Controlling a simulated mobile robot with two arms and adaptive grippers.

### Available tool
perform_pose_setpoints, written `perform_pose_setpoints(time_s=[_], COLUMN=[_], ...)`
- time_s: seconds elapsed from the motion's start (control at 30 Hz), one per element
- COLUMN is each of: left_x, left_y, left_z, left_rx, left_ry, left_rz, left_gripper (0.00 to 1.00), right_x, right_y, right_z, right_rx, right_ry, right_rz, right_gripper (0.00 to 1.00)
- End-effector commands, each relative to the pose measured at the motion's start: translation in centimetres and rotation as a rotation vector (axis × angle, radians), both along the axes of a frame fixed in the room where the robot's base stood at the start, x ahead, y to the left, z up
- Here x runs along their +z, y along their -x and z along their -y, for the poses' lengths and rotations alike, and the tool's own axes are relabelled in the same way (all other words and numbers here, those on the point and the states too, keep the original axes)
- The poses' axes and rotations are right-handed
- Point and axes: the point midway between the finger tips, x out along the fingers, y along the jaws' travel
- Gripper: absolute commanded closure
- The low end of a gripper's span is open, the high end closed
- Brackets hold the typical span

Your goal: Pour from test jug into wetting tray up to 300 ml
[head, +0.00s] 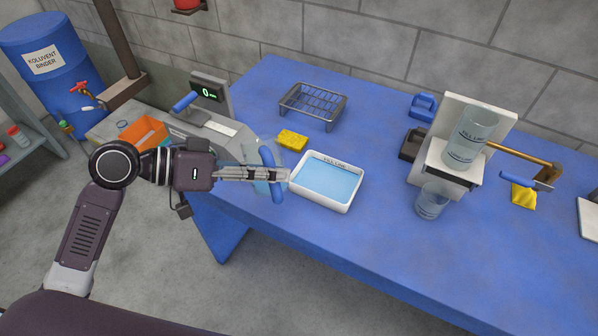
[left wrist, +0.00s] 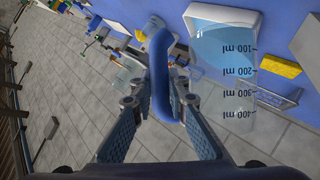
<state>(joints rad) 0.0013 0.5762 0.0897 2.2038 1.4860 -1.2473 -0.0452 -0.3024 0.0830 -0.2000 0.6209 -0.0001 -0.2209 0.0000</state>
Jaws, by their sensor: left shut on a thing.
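The test jug is clear with a blue handle (head: 270,178). My left gripper (head: 278,174) is shut on the handle, which also shows in the left wrist view (left wrist: 160,75). The jug's clear wall (left wrist: 238,100) carries marks from 100 to 400 ml, upside down in that view. How much liquid is in the jug I cannot tell. The white wetting tray (head: 318,204) lies just right of the gripper on the blue table and holds pale blue liquid. Its back wall reads "FILL LINE". I see no stream between jug and tray. My right gripper is not in view.
A yellow sponge (head: 292,141) and a wire rack (head: 313,103) lie behind the tray. A scale (head: 210,92) reading 0 stands behind my left arm. At right are a white stand (head: 478,105) with a clear vessel, and a clear cup (head: 432,202). The table between tray and cup is clear.

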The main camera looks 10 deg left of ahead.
Motion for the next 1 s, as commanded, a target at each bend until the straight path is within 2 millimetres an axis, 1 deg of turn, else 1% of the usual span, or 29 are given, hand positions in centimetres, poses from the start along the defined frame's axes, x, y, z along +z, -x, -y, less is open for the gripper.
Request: perform_pose_setpoints(time_s=[0.07, 0.2, 0.3, 0.47, 0.67, 0.77, 0.87, 1.0], left_x=[0.1, 0.2, 0.3, 0.2, -0.2, -0.5, -1.1, -2.4], left_y=[0.4, 1.0, 1.1, 0.2, -0.8, -1.4, -1.9, -2.7], left_z=[-1.0, -2.5, -3.1, -1.2, 1.5, 3.3, 5.5, 9.0], left_rx=[0.025, 0.064, 0.082, 0.030, -0.042, -0.089, -0.148, -0.244], left_ry=[-0.002, -0.008, -0.004, 0.007, 0.016, 0.018, 0.016, 0.011], left_rz=[0.000, -0.003, -0.010, -0.013, -0.021, -0.025, -0.033, -0.046], left_gripper=[1.00, 1.00, 1.00, 1.00, 1.00, 1.00, 1.00, 1.00], right_x=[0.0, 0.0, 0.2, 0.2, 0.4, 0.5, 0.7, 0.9], right_y=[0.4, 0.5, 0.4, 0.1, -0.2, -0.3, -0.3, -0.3], right_z=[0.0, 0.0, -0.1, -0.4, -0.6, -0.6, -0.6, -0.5], right_rx=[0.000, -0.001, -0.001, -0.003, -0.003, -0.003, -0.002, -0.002], right_ry=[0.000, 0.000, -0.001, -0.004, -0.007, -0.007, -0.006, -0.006], right_rz=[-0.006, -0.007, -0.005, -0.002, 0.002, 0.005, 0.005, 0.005], right_gripper=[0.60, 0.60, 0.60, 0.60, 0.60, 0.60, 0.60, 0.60])
